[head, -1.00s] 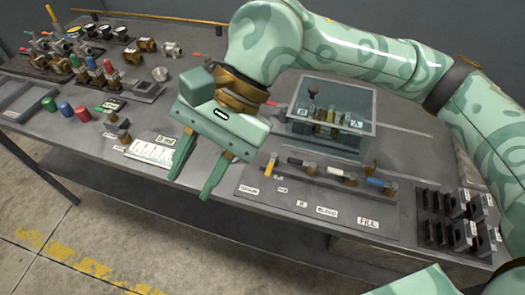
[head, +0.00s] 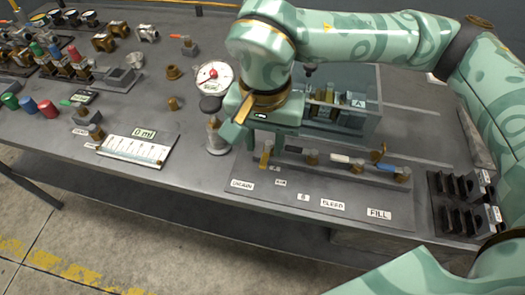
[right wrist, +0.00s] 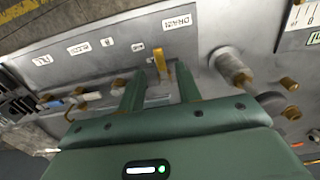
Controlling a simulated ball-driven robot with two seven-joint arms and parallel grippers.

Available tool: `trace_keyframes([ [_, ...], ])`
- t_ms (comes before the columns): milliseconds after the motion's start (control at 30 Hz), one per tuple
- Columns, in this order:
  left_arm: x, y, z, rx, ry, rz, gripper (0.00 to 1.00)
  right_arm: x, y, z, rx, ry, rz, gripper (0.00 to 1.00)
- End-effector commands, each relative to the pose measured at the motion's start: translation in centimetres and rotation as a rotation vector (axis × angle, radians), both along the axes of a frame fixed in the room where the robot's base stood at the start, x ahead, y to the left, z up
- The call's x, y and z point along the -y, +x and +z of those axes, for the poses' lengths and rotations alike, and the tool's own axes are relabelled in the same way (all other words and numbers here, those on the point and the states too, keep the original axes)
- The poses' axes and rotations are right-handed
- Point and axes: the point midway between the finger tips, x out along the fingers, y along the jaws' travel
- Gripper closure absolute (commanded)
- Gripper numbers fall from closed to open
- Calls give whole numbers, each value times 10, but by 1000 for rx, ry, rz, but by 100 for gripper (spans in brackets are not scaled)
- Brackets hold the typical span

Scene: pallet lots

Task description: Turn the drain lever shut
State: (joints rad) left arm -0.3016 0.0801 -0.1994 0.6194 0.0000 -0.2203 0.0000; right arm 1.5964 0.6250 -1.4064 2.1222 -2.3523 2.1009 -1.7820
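The drain lever is a yellow handle (head: 266,156) at the left end of a row of valves, behind the label DRAIN (head: 242,184). It points across the row toward that label. My right gripper (head: 258,143) is at this lever in the head view, its body hiding part of the valve. In the right wrist view the gripper (right wrist: 161,84) is open, with one finger on each side of the yellow lever (right wrist: 160,62). The lever lies between or just past the fingertips; contact cannot be told. My left gripper is not in view.
Along the same row are a white lever (head: 341,158) and a blue lever (head: 387,165). A clear tank (head: 365,120) stands behind. A dial gauge (head: 213,75) and a metal post (head: 215,138) stand left of the gripper. A 0 ml display (head: 143,134) lies farther left.

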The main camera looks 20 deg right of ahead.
Motion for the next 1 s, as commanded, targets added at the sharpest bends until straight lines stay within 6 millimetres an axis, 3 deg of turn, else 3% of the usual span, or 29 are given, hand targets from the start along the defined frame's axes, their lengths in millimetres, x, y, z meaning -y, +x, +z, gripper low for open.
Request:
trace_keyframes([
  [33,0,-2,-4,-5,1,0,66,0,0,-12,-5,1,0,66],
  [200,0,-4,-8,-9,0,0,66,0,0,-29,-1,1,0,66],
  [533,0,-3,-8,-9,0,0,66,0,0,-32,1,1,0,66],
  [567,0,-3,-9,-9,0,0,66,0,0,-32,1,1,0,69],
  [667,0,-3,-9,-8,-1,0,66,0,0,-32,1,1,0,96],
  [700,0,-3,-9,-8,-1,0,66,0,0,-32,1,1,0,100],
  [1000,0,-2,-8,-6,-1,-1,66,-1,0,-31,1,0,-16,100],
])
